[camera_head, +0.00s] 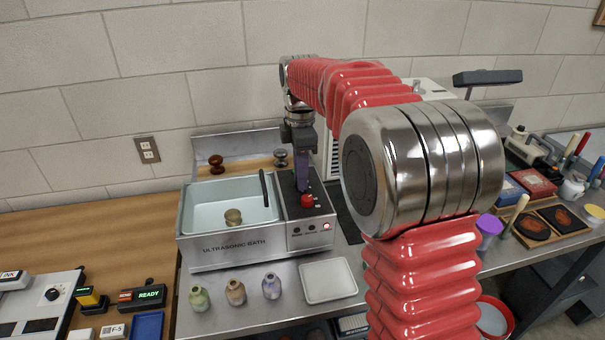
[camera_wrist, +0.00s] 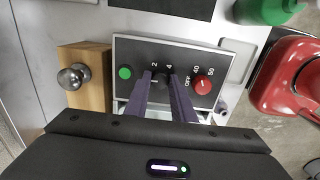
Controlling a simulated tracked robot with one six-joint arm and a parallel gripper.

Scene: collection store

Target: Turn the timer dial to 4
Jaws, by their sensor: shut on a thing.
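The ultrasonic bath (camera_head: 222,252) stands on the metal bench, with its dark control panel on the right side. In the head view my gripper (camera_head: 302,188) reaches down to the panel behind the red knob (camera_head: 307,200).
A wooden block with a metal knob (camera_wrist: 74,76) lies beside the panel. The open basin (camera_head: 205,196) holds a small brass-coloured piece (camera_head: 233,216). Several small bottles (camera_head: 235,291) and a white tray (camera_head: 328,280) stand in front of the bath.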

